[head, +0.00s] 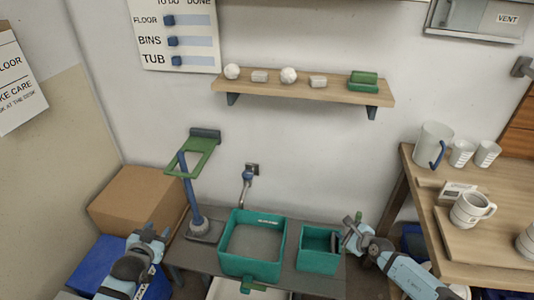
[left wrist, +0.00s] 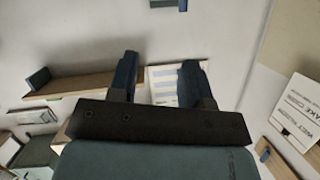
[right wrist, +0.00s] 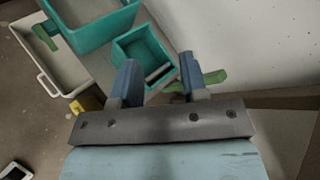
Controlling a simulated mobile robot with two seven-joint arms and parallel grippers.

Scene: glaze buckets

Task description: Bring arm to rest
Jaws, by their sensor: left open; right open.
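My left gripper (head: 148,234) is at the lower left of the head view, in front of the cardboard box. It is open and empty. In the left wrist view its two fingers (left wrist: 158,80) stand apart, with wall and a shelf beyond. My right gripper (head: 350,232) is at the right rim of the small teal bin (head: 319,262). In the right wrist view its fingers (right wrist: 160,82) are apart, with the small teal bin (right wrist: 140,52) beyond them. I cannot tell whether it touches the bin.
A larger teal tub (head: 252,268) and a green-topped stand (head: 198,214) are on the low grey table. A cardboard box (head: 135,200) is at the left. A wooden table with a pitcher (head: 431,146) and mugs (head: 470,209) is at the right. A wall shelf (head: 300,91) hangs above.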

